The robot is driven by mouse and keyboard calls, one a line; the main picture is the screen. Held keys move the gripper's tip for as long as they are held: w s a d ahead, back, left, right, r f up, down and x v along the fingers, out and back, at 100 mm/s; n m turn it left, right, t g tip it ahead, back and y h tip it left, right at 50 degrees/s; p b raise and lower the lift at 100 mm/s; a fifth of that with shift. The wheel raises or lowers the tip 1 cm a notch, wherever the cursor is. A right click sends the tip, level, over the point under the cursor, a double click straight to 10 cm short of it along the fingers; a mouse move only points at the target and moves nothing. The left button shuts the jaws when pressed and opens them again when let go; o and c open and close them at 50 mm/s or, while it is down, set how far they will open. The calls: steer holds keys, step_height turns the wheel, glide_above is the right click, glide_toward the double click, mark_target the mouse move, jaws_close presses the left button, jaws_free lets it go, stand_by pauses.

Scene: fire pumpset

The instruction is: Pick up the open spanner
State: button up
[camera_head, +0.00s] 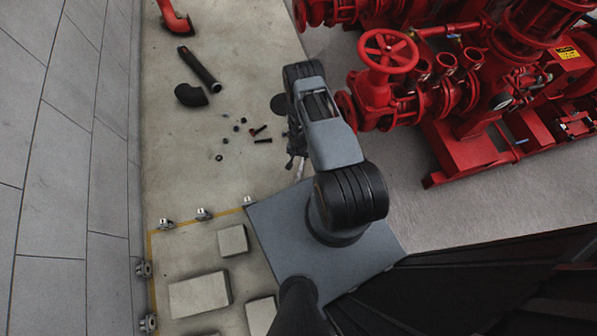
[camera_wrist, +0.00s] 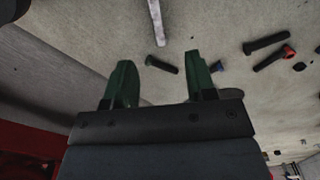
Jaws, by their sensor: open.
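A pale grey metal bar, which looks like the spanner's shaft (camera_wrist: 157,22), lies on the floor at the top of the wrist view. It runs out of the frame, so its jaw end does not show. In the head view a pale sliver, possibly the same spanner (camera_head: 300,169), shows just below my gripper. My gripper (camera_wrist: 159,62) is open, with two green fingers apart and nothing held between them. The bar is beyond the fingertips, roughly in line with the gap. In the head view my arm hides most of the gripper.
A short black bolt (camera_wrist: 161,64) lies on the floor, seen between the fingers. More bolts (camera_wrist: 266,43) and a small nut (camera_wrist: 216,67) lie to the right. Black pipes (camera_head: 199,70) lie farther off. The red pumpset (camera_head: 380,95) stands right of my arm; grey blocks (camera_head: 199,294) lie lower left.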

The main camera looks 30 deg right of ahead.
mark_target(300, 171)
steer(key=f+b, duration=0.4)
steer(key=f, duration=0.1)
steer(key=s+f+b, duration=0.1)
steer(key=f+b, duration=0.9)
steer(key=shift+s+f, duration=0.25)
steer(key=shift+f, duration=0.05)
jaws_close()
stand_by(0.5)
